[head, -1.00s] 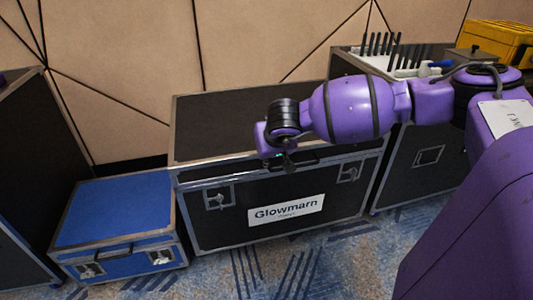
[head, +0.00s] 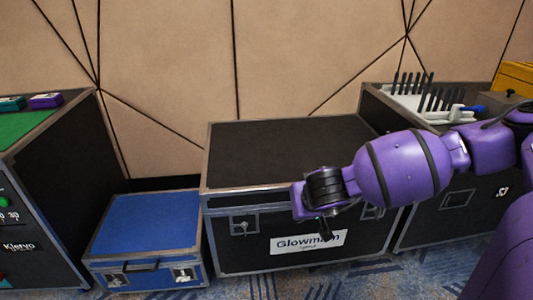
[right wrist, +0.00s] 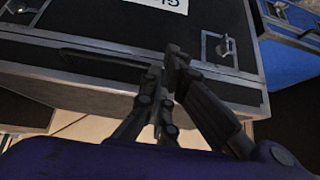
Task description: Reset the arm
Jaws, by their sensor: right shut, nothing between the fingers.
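My right arm, purple with black bands, comes in from the right in the head view. Its gripper (head: 325,228) hangs in front of the black case (head: 280,150) with the "Glowmarn" label, pointing down and partly covering the label. In the right wrist view the gripper (right wrist: 165,75) has its dark fingers together and nothing between them. The black case (right wrist: 110,40) fills much of that view. I cannot tell the exact gap between fingers and case. My left gripper is not in view.
A blue case (head: 147,222) stands left of the black case. A taller case with a green top (head: 25,128) is at far left. At right, a case carries a white rack (head: 425,105) with black sticks, near a yellow box (head: 515,78). Patterned carpet lies in front.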

